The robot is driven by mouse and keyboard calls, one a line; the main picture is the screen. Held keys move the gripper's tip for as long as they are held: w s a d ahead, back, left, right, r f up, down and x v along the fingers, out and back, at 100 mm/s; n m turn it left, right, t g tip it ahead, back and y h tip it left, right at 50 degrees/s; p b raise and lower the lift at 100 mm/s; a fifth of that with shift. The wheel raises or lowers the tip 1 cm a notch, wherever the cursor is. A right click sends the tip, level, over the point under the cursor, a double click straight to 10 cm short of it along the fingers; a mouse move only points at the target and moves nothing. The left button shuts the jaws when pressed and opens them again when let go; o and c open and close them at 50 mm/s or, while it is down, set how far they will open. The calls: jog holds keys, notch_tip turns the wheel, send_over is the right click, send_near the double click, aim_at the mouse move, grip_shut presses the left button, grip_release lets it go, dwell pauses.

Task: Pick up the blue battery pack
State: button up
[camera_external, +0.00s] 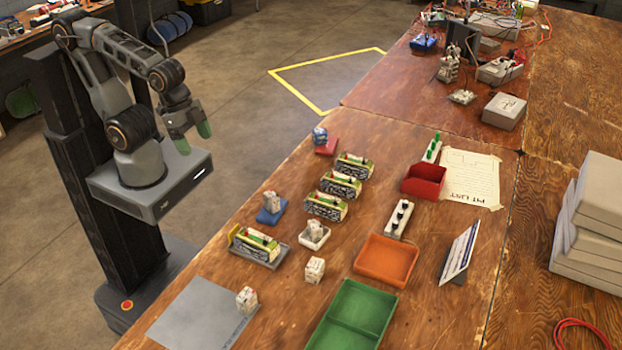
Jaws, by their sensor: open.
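A small blue block-like pack (320,135), seemingly the blue battery pack, stands on a red pad (327,147) near the table's left edge. Its fine detail is too small to make out. My gripper (193,138), with green fingertips, hangs above the floor to the left of the table. It is open and empty, well apart from the pack.
Whitish packs stand on a blue pad (271,214), in a white tray (314,238), on bare wood (315,270) and on a grey mat (190,318). Several chargers (341,183) lie between.

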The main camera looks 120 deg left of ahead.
jog(key=a+f+n+g+b, duration=0.2)
jog(key=a+f+n+b, duration=0.1)
jog(key=a+f, duration=0.4)
jog(key=n+t+y+b, duration=0.6)
jog(key=t+y+b, duration=0.1)
jog(key=t+y, duration=0.15)
send_near(314, 134)
jog(key=shift+g+y, duration=0.25)
jog(key=shift+y, duration=0.3)
jog(key=x, duration=0.6)
jog(key=shift+w+d+f+b, duration=0.15)
jog(key=shift+w+f+b, duration=0.15)
jog(key=shift+f, duration=0.1)
jog(key=shift+x, duration=3.05)
jog(key=shift+r, duration=0.1)
jog(key=shift+c, duration=0.4)
